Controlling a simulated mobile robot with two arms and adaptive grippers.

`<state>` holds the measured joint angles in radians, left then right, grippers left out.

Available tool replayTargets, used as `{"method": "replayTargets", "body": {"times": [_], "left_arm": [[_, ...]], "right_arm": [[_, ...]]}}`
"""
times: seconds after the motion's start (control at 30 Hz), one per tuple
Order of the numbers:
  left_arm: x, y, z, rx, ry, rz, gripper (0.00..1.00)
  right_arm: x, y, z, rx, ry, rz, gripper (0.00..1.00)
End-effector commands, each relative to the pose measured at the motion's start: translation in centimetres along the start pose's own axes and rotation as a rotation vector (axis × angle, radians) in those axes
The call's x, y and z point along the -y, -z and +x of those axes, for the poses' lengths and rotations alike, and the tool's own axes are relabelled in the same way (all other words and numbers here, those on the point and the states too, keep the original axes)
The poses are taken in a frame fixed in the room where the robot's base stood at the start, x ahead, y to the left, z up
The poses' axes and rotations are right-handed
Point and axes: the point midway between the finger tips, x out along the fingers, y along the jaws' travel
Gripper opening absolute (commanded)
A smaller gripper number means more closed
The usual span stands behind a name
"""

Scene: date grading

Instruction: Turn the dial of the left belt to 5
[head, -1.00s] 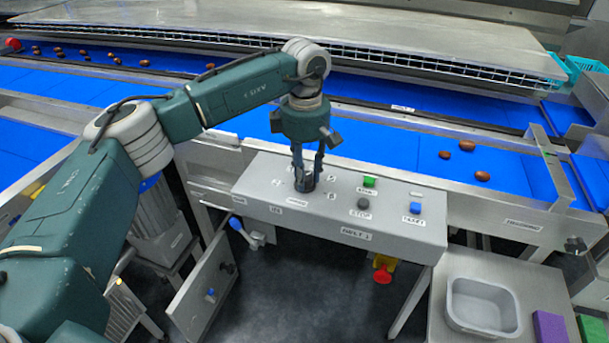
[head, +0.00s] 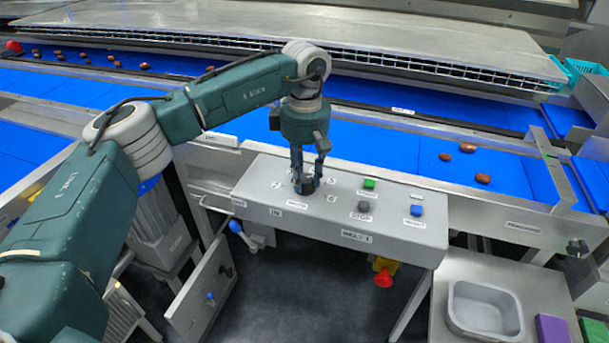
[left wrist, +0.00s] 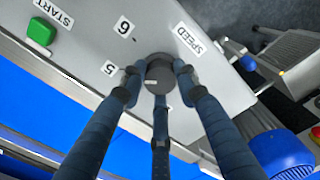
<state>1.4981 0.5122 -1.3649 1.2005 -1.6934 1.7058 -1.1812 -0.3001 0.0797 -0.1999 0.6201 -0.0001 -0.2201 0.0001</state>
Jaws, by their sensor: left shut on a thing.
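The dark round dial (left wrist: 160,74) sits on the grey control panel (head: 335,222) of the belt. My left gripper (head: 304,182) points down and is shut on the dial, its fingers around the dial's side. In the left wrist view the fingers (left wrist: 155,92) close around it. Labels "5" (left wrist: 109,68), "6" (left wrist: 124,27) and "SPEED" (left wrist: 188,40) lie around the dial. My right gripper is not in view.
A green START button (head: 369,184), grey STOP button (head: 364,205) and blue button (head: 416,211) are close on the right of the dial. Blue belts with brown dates (head: 467,148) run behind. A grey tub (head: 484,309) stands at the lower right.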

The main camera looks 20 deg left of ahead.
Motion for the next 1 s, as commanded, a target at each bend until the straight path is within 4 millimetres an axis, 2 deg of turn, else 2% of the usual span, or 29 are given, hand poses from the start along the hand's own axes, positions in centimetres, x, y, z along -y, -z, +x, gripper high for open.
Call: {"method": "replayTargets", "body": {"times": [0.03,0.07,0.13,0.4,0.53,0.67,1.0], "left_arm": [[-0.3,-0.2,-0.3,0.005,-0.010,0.002,0.04],[-0.3,-0.2,-0.3,0.005,-0.010,0.002,0.34],[-0.2,-0.2,-0.3,0.005,-0.009,0.002,0.48],[-0.1,-0.1,-0.1,0.002,-0.003,0.000,0.49],[-0.1,-0.1,-0.8,0.001,-0.003,0.000,0.49],[-0.1,-0.1,-2.9,0.002,-0.005,0.001,0.49],[-0.2,-0.3,-9.8,0.002,-0.007,0.002,0.49]], "right_arm": [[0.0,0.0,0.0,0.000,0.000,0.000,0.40],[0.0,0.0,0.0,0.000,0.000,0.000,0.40],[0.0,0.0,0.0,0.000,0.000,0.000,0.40],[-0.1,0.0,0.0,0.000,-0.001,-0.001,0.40],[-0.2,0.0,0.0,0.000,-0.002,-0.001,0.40],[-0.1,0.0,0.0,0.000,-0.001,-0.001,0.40],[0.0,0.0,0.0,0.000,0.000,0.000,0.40]]}}
